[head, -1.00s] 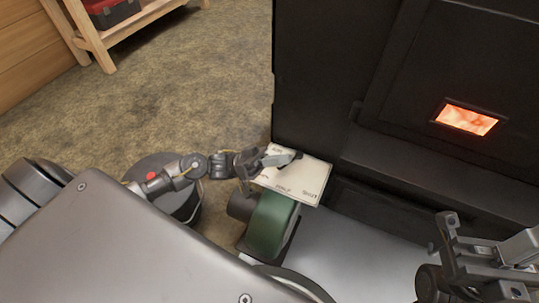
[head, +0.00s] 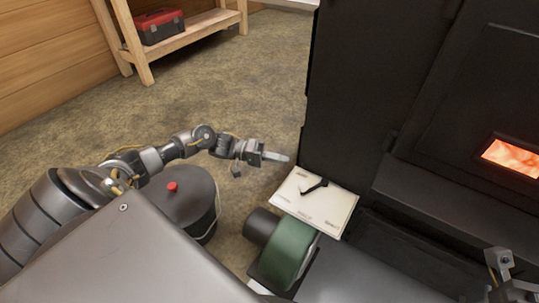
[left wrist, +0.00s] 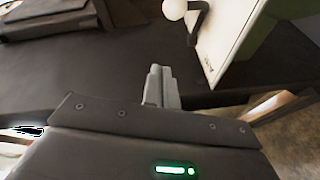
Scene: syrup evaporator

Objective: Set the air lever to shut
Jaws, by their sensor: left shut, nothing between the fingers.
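The air lever (head: 314,187) is a short dark lever on a white plate (head: 340,209) above a green blower housing. It lies slantwise across the upper part of the plate; the printed labels are too small to read surely. My left gripper (head: 277,157) is shut and empty, beyond the plate's upper left edge and apart from the lever. In the left wrist view its closed fingers (left wrist: 160,86) show below the plate (left wrist: 222,38) and the lever's dark arm with a pale round knob (left wrist: 175,9). My right gripper (head: 501,270) is only partly in view at the lower right.
The black evaporator firebox (head: 350,90) stands right of the plate, with a glowing window (head: 513,158). The green blower (head: 287,252) sits below the plate. A wooden shelf (head: 190,35) holds a red and black toolbox (head: 159,26).

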